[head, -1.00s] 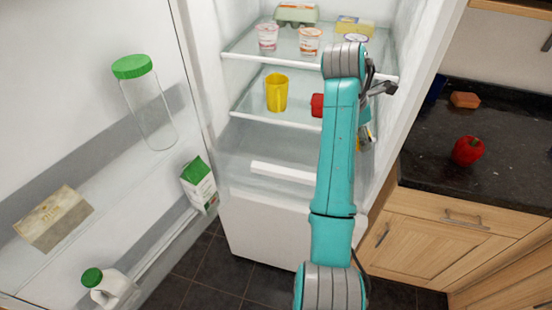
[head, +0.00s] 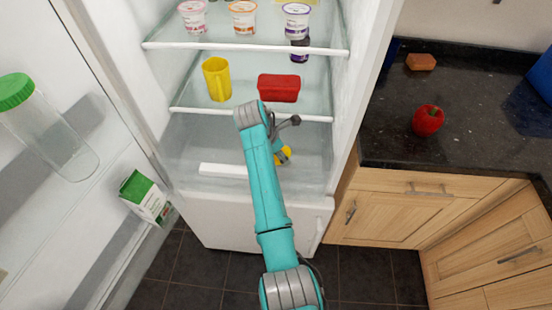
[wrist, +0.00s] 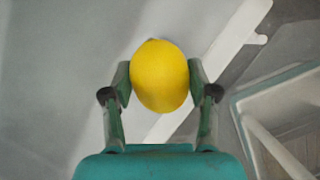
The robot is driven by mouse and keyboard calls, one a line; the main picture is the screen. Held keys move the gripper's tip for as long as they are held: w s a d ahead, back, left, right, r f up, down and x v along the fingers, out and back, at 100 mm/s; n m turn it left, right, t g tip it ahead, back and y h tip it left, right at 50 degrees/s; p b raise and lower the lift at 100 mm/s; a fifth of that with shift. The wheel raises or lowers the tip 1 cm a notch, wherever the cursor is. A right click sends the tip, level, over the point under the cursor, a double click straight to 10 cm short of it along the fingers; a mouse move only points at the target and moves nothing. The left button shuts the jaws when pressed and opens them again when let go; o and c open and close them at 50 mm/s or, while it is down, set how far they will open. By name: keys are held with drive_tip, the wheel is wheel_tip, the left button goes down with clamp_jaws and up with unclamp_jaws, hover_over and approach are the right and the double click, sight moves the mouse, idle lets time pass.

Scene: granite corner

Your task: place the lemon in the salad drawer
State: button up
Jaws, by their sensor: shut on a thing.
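The yellow lemon (wrist: 160,75) is between the two fingers of my gripper (wrist: 160,80), which is shut on it. In the head view the lemon (head: 284,155) shows partly, beside my teal arm, at the right part of the salad drawer. The salad drawer (head: 205,145) is the clear bin low in the fridge, with a white handle strip (head: 222,170). In the wrist view the white strip runs diagonally behind the lemon. My arm hides the fingers in the head view. I cannot tell how far the drawer is pulled out.
A yellow mug (head: 217,80) and a red container (head: 279,88) stand on the shelf above. Yogurt cups (head: 243,18) stand higher. The open fridge door at left holds a green-lidded jar (head: 45,130) and a carton (head: 145,197). A counter with a red pepper (head: 428,120) is at right.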

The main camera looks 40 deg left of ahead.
drive_tip(key=shift+w+f, duration=0.1)
drive_tip(key=shift+f, duration=2.35)
drive_tip(key=shift+f, duration=0.1)
drive_tip(key=o, duration=1.2)
drive_tip(key=shift+o, duration=0.2)
drive_tip(key=v, duration=1.2)
